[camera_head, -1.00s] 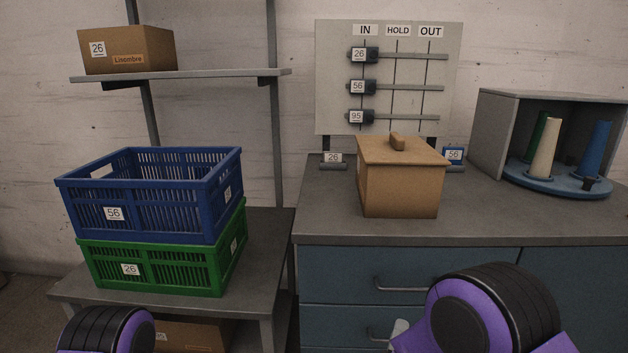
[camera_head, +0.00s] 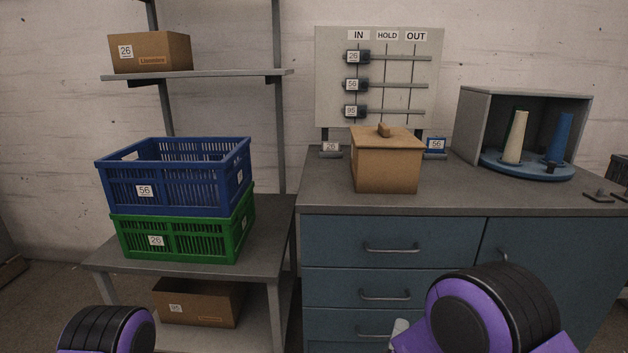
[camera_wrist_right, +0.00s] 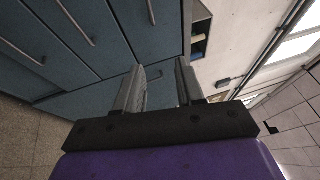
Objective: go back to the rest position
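My right arm shows at the lower right of the head view, with only a pale piece of its gripper (camera_head: 399,328) in sight. In the right wrist view my right gripper (camera_wrist_right: 161,88) has its two fingers apart with nothing between them, in front of the blue cabinet (camera_wrist_right: 85,40). My left arm shows only as a purple and black joint at the lower left of the head view; its gripper is out of frame.
The cabinet worktop (camera_head: 460,195) carries a lidded wooden box (camera_head: 386,168) and a grey housing (camera_head: 483,110) with cones. A blue crate (camera_head: 175,190) sits on a green crate (camera_head: 185,240) on the left table. A cardboard box (camera_head: 200,303) is below.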

